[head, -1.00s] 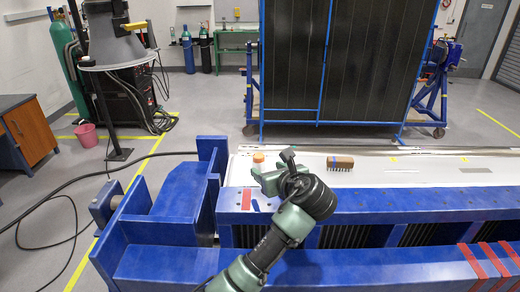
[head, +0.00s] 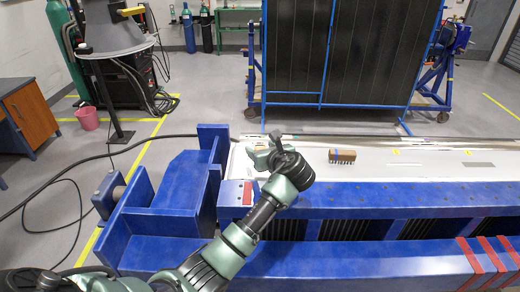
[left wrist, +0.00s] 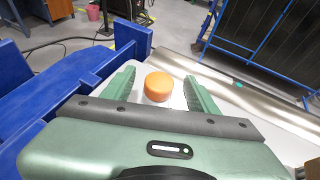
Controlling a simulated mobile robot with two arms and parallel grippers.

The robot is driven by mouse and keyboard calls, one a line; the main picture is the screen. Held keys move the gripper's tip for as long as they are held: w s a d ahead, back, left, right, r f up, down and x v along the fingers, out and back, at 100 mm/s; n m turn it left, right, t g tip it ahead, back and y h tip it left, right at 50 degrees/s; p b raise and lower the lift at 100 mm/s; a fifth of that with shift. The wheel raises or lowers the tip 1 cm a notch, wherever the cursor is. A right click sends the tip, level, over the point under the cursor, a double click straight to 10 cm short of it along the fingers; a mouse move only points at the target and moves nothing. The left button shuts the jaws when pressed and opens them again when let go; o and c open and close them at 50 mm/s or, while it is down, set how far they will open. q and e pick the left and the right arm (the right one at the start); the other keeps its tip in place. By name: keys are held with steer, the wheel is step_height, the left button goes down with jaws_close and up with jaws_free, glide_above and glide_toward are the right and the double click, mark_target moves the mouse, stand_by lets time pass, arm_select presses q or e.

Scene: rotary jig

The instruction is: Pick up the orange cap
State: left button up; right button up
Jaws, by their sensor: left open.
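The orange cap (left wrist: 158,86) shows in the left wrist view as a round orange top standing on the white surface. It sits between the two green fingers of my left gripper (left wrist: 160,88), with a gap on each side. The gripper is open and not closed on it. In the head view my left gripper (head: 262,155) is over the left end of the white table top and hides most or all of the cap. My right gripper does not show.
A brown brush (head: 342,156) lies on the white table top (head: 400,172) to the right. The blue jig frame (head: 180,185) rises at the left. A blue-framed dark panel (head: 350,60) stands behind. The table's right part is mostly clear.

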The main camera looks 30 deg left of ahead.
arm_select(q)
steer(key=shift+s+d+r, duration=0.1)
steer(key=shift+s+d, duration=0.05)
steer(key=c, duration=0.5)
jaws_close()
steer(key=shift+r, duration=0.1)
